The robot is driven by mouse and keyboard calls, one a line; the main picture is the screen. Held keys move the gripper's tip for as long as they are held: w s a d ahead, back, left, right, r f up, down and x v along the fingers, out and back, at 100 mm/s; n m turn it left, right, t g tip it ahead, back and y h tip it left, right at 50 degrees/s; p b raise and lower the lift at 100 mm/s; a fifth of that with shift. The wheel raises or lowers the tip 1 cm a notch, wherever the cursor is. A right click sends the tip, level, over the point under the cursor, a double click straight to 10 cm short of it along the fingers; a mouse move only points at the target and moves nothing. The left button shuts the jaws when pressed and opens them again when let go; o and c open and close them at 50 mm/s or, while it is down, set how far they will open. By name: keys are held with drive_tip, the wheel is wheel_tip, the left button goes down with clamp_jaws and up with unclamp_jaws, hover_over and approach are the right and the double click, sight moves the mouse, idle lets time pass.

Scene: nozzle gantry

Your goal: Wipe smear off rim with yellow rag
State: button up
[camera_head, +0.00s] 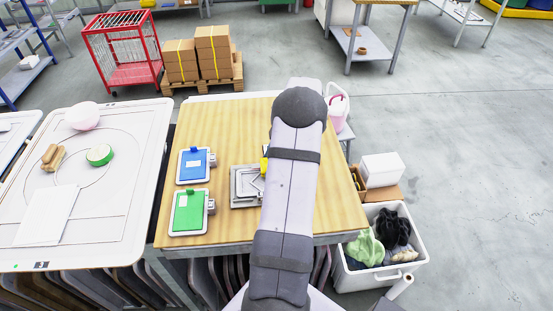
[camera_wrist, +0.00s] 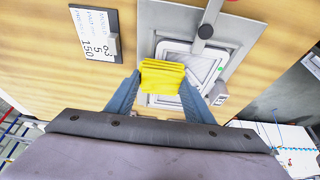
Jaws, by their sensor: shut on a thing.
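My gripper (camera_wrist: 163,84) is shut on a folded yellow rag (camera_wrist: 162,76), which spans between its two blue-grey fingertips. In the wrist view the rag overlaps the near left part of a pale rectangular rim (camera_wrist: 184,47) on a grey metal plate (camera_wrist: 150,20). I cannot tell whether the rag touches the rim. No smear can be made out clearly; the rag and fingers hide part of the rim. In the head view the plate (camera_head: 240,200) lies mid-table, partly behind my arm, and only a sliver of the yellow rag (camera_head: 264,164) shows.
A grey bar with a dark round knob (camera_wrist: 206,31) stands over the plate's far side. A printed sign (camera_wrist: 93,32) lies to its left. Blue (camera_head: 193,168) and green (camera_head: 187,213) clipboard-like units sit left on the wooden table (camera_head: 225,120). A bin of cloths (camera_head: 415,262) stands right.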

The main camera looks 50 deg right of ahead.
drive_tip(key=shift+w+a+p, duration=0.95)
drive_tip(key=shift+w+a, duration=2.25)
drive_tip(key=shift+a, duration=0.1)
drive_tip(key=shift+s+d, duration=1)
drive_tip(key=shift+d, duration=0.1)
drive_tip(key=shift+s+d+b, duration=0.85)
drive_tip(key=shift+s+d, duration=2.3)
wheel_tip(320, 180, up, 8)
drive_tip(key=p, duration=0.4)
drive_tip(key=shift+w+a, duration=0.1)
